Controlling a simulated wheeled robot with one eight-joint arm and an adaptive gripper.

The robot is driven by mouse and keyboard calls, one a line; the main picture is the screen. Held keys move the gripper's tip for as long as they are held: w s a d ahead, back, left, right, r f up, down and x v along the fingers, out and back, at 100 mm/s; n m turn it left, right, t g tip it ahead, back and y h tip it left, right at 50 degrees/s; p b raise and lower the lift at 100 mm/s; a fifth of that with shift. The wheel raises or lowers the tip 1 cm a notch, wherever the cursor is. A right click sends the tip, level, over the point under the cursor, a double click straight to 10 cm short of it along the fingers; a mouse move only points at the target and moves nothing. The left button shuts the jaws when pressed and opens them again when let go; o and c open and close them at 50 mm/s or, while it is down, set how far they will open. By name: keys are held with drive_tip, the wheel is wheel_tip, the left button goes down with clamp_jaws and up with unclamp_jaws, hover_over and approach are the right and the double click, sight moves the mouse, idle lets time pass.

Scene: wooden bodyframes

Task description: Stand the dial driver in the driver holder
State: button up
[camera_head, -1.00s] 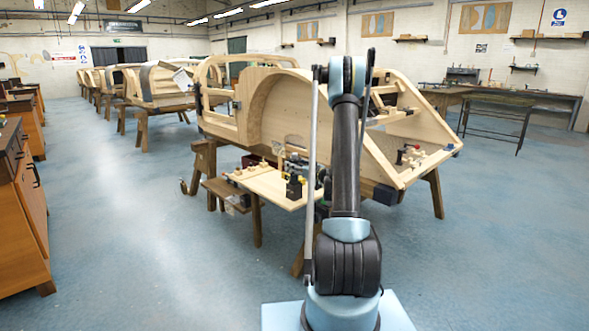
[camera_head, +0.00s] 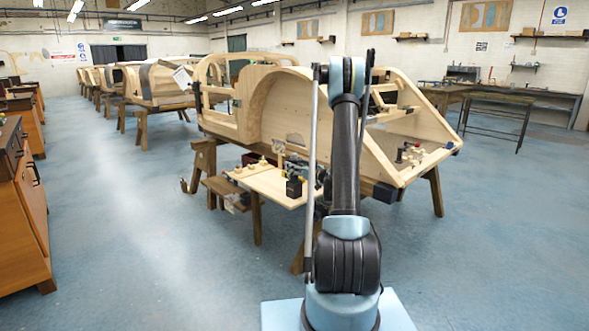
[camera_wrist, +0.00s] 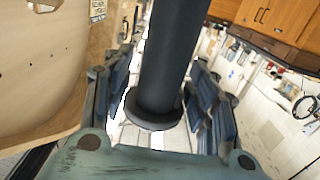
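In the wrist view, a dark grey cylinder with a wide collar at its lower end (camera_wrist: 165,60), which I take for the dial driver, stands between the two padded fingers of my gripper (camera_wrist: 170,95). The fingers lie close along both its sides and seem to hold it; its far end runs out of the top of the picture. In the head view my arm hides much of the gripper and driver. A small black block with a yellow part (camera_head: 294,187) stands on the pale wooden board (camera_head: 262,184); I cannot tell whether it is the driver holder.
The large wooden bodyframe (camera_head: 262,105) rises behind the board on trestles (camera_head: 204,160). The blue floor (camera_head: 130,250) at left is clear.

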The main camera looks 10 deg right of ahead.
drive_tip(key=o, duration=0.3)
drive_tip(key=v, duration=0.7)
drive_tip(key=shift+r, duration=4.9)
drive_tip(key=s+a+m+g+h, duration=0.1)
drive_tip(key=s+a+g, duration=0.4)
drive_tip(key=s, duration=0.7)
drive_tip(key=s+a+m+g+h, duration=0.1)
drive_tip(key=s+a+g+h, duration=0.15)
drive_tip(key=s+a, duration=0.6)
drive_tip(key=s+d+f+m+g+h, duration=0.1)
drive_tip(key=s+d+f+h, duration=0.1)
drive_tip(key=s, duration=0.8)
drive_tip(key=s+d+f+m+g+h, duration=0.2)
drive_tip(key=s+d+f, duration=0.3)
drive_tip(key=s, duration=0.5)
drive_tip(key=s+d+f+m+g+h, duration=0.1)
drive_tip(key=s+d+f+m+h, duration=0.1)
drive_tip(key=s, duration=0.8)
drive_tip(key=shift+s+d+f+g+h, duration=0.1)
drive_tip(key=shift+d+f+g+h, duration=0.3)
drive_tip(key=shift+d+f, duration=0.4)
